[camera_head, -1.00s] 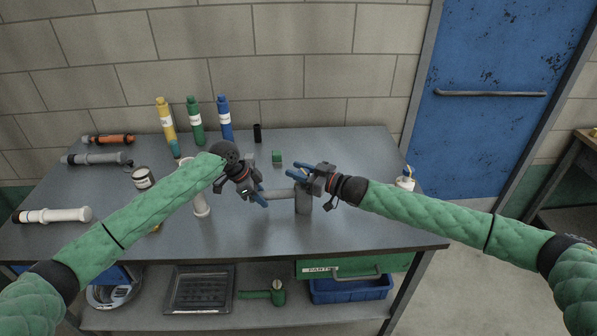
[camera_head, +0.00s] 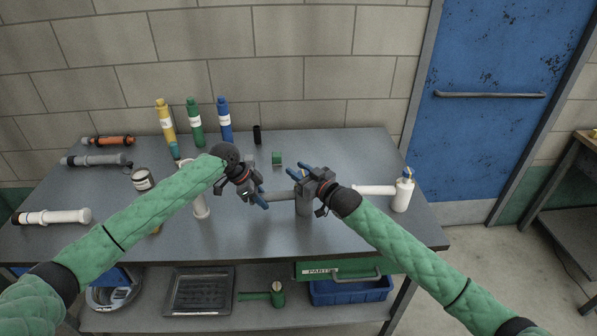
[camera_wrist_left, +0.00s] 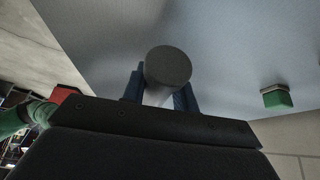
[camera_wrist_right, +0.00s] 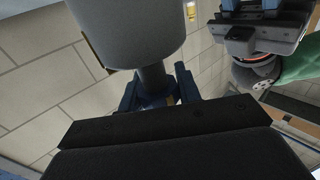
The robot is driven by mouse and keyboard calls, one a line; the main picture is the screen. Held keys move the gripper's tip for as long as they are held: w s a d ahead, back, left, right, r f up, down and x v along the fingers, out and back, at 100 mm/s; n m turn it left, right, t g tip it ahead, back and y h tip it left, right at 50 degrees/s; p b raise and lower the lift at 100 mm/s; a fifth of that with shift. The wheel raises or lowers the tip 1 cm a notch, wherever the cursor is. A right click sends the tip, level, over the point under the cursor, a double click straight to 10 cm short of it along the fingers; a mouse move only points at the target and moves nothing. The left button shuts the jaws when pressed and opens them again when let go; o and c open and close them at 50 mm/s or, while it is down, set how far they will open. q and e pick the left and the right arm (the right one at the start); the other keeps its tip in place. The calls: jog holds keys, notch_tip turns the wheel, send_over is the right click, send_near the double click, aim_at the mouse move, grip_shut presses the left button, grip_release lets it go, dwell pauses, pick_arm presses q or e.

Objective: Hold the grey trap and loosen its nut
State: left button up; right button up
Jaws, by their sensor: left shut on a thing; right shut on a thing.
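The grey trap stands near the table's front, with an upright grey body (camera_head: 303,208) and a grey side pipe (camera_head: 280,196) pointing left. My left gripper (camera_head: 262,198) is shut on the side pipe's left end; the left wrist view shows the round dark end (camera_wrist_left: 168,67) between its blue fingers. My right gripper (camera_head: 297,181) is shut at the trap's top. In the right wrist view a narrow dark grey part (camera_wrist_right: 152,78), which looks like the nut, sits between its fingers, beside the wider body (camera_wrist_right: 130,30). The gripper mostly hides the nut in the head view.
A white trap (camera_head: 402,193) stands at the table's right, near my right forearm. A small green block (camera_head: 277,158) and a black cylinder (camera_head: 257,134) stand behind. Bottles line the back; pipes lie left.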

pick_arm(q)
jog(key=shift+r, duration=0.1)
pick_arm(e)
jog(key=shift+d+f, duration=0.2)
dwell(0.4)
jog(key=o, duration=1)
jog(key=v, duration=1.2)
jog(key=shift+a, duration=0.1)
pick_arm(q)
jog(key=o, duration=1)
